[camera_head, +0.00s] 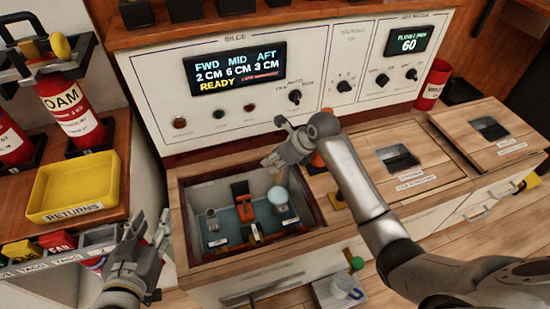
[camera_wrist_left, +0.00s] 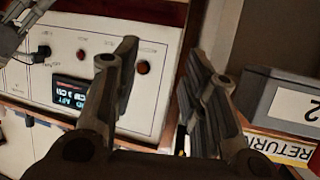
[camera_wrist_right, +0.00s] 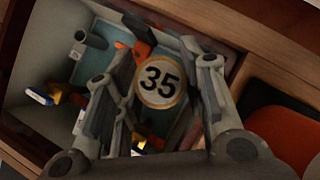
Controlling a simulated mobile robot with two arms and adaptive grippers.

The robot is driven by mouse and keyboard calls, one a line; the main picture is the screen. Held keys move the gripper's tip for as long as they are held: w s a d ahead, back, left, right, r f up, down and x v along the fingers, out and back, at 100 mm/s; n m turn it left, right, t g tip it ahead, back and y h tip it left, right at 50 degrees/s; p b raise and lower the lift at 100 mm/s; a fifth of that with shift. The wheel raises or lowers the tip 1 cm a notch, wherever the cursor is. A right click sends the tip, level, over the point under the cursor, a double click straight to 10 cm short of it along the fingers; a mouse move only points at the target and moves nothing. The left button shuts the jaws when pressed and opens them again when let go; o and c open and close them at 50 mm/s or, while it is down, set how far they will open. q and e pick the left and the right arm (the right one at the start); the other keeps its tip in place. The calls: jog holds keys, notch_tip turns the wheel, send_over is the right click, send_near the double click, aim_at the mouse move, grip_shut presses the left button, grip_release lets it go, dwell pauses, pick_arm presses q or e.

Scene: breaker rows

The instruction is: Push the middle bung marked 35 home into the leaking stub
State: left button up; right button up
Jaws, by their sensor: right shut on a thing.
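In the head view my right gripper (camera_head: 272,143) is above the well's back right; the bung cannot be clearly made out there. A grey stub (camera_wrist_right: 80,42) stands in the well; it also shows in the head view (camera_head: 212,220). A pale disc (camera_head: 279,196) shows at the well's right. My left gripper (camera_head: 150,235) is open and empty by the well's left.
The well's wooden rim (camera_head: 180,215) surrounds blue water, orange parts (camera_head: 241,190) and small labels. A control panel (camera_head: 300,75) stands behind it. A yellow returns tray (camera_head: 75,185) and extinguishers (camera_head: 70,110) are at left. Covered hatches (camera_head: 400,160) are at right.

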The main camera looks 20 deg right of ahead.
jog(key=shift+d+f, duration=0.15)
jog(key=shift+f, duration=0.15)
pick_arm(q)
notch_tip(320, 180, up, 17)
jog(key=d+t+h, duration=0.2)
jog(key=t+h, duration=0.1)
jog(key=t, duration=0.5)
jog(key=shift+w, duration=0.2)
pick_arm(e)
jog(key=shift+d+f, duration=0.1)
jog(key=shift+f, duration=0.1)
